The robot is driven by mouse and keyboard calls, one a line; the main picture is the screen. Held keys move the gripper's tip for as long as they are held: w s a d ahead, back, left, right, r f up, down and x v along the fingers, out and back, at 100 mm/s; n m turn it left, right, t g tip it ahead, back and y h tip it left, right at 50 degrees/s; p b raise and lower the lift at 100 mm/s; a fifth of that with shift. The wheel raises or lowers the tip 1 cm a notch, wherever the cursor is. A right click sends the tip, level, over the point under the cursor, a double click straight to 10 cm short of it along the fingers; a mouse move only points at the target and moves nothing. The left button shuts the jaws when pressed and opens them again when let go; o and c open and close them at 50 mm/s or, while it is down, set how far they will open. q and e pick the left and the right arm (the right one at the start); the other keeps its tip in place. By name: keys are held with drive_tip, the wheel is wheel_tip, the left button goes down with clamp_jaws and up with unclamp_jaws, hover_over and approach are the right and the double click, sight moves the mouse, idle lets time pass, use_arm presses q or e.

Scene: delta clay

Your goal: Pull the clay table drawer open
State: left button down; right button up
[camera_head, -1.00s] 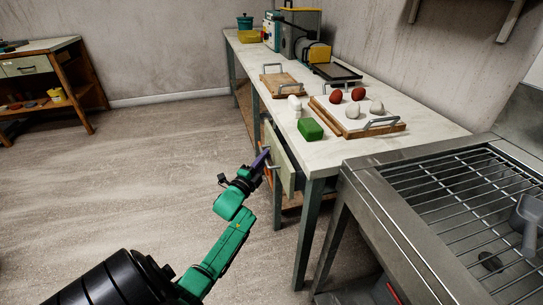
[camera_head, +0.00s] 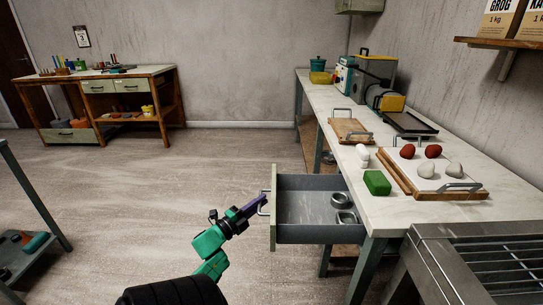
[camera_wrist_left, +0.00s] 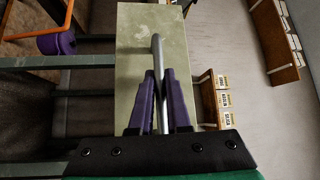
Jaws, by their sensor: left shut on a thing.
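The clay table drawer (camera_head: 307,234) is pulled well out from the long table (camera_head: 395,215) in the head view. Its grey inside shows, with small round metal items (camera_head: 344,209) in it. My left gripper (camera_head: 262,201) is at the drawer's front, its purple fingers at the metal handle (camera_head: 263,194). In the left wrist view my left gripper (camera_wrist_left: 162,88) has its fingers on both sides of the handle bar (camera_wrist_left: 157,55), shut on it, in front of the pale green drawer front (camera_wrist_left: 135,30). My right gripper is not in view.
On the tabletop are a green block (camera_head: 377,183), a white object (camera_head: 362,156) and a board with red and white lumps (camera_head: 437,187). A metal grate bench (camera_head: 470,260) stands at the right. The floor (camera_head: 130,200) left of the drawer is mostly clear.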

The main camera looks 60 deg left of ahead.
use_arm(q)
drive_tip(key=shift+s+a+f, duration=0.1)
drive_tip(key=shift+s+a, duration=0.05)
drive_tip(key=shift+s, duration=0.1)
drive_tip(key=c, duration=0.9)
unclamp_jaws()
drive_tip(key=v, duration=1.4)
drive_tip(key=shift+s, duration=0.3)
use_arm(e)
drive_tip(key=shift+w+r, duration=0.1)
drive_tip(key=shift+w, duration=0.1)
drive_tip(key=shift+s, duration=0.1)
